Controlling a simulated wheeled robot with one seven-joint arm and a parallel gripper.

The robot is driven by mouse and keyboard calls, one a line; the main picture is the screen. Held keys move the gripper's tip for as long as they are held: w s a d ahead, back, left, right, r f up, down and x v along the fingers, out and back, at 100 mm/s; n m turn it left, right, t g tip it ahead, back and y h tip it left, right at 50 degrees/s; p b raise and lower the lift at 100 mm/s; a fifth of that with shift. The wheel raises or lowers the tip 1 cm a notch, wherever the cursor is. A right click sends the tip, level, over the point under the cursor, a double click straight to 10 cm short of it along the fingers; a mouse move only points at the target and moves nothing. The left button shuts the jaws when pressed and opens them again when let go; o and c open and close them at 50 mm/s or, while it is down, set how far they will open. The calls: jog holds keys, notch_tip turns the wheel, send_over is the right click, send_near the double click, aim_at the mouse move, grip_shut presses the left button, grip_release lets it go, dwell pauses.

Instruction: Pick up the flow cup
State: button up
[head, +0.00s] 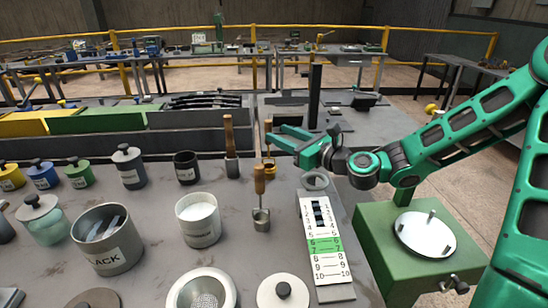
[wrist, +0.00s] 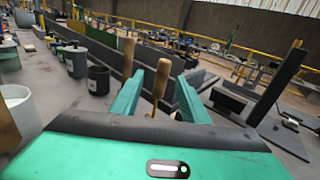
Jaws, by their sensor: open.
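One is a small metal cup (head: 261,219) right of the white-filled can. The other has a brass-coloured cup (head: 269,165) farther back, partly hidden by my gripper. My gripper (head: 275,135) is open and reaches left over the bench at the height of the rear tool's handle. In the wrist view a wooden handle (wrist: 160,86) stands between the two green fingers (wrist: 158,82), apart from both.
A wooden-handled brush-like tool (head: 231,148) stands just left, beside a black cup (head: 186,167). A white-filled can (head: 197,222) and a can labelled BLACK (head: 106,240) stand nearer. A numbered gauge strip (head: 326,252) lies below my gripper. A green box (head: 400,235) stands right.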

jog(key=shift+w+r+m, duration=0.15)
jog(key=shift+m, duration=0.25)
jog(key=x, duration=1)
jog(key=shift+w+r, duration=0.25)
jog(key=shift+w, duration=0.1)
grip_shut()
